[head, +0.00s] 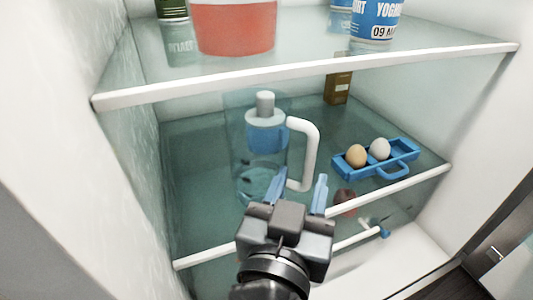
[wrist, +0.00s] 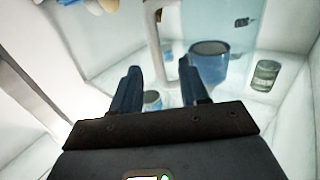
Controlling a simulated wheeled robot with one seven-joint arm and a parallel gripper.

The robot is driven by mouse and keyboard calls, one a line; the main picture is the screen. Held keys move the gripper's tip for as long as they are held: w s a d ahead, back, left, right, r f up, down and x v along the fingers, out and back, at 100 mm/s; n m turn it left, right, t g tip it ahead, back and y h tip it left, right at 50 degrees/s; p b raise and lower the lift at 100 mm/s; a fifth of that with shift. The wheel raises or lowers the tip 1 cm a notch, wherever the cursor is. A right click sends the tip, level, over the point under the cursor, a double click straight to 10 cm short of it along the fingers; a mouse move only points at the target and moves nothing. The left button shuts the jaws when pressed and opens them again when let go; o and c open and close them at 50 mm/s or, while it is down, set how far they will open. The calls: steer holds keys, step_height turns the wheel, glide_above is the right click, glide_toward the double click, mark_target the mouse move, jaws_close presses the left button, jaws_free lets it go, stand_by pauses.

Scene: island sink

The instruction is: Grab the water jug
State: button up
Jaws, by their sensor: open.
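The water jug (head: 262,150) stands on the middle glass shelf in the head view. It is clear, with a grey-and-blue top and a white handle (head: 310,152) on its right side. My gripper (head: 298,186) is open in front of the handle's lower end, its two blue fingers spread. In the wrist view, the white handle (wrist: 153,38) shows beyond and between the fingertips of my gripper (wrist: 161,72), with no grip on it. The clear jug body (wrist: 222,22) is to its right. Whether the fingers touch the handle cannot be told.
A blue tray (head: 392,163) with two eggs is right of the jug. A brown carton (head: 338,88) stands behind. The upper shelf edge (head: 300,72) runs above the jug, bearing a red tub (head: 235,28) and blue yoghurt (head: 376,18). The fridge wall (head: 70,80) is at left.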

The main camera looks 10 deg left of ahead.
mark_target(309, 166)
steer(key=shift+w+d+f+p, duration=0.15)
steer(key=shift+w+p, duration=0.2)
steer(key=shift+w, duration=0.7)
steer(key=shift+w+d+f+p, duration=0.15)
steer(key=shift+w+p, duration=0.25)
steer(key=shift+w, duration=0.65)
steer(key=shift+w+d+p, duration=0.2)
steer(key=shift+w+p, duration=0.15)
steer(key=shift+w, duration=0.7)
steer(key=shift+c, duration=0.4)
jaws_close()
steer(key=shift+r, duration=0.1)
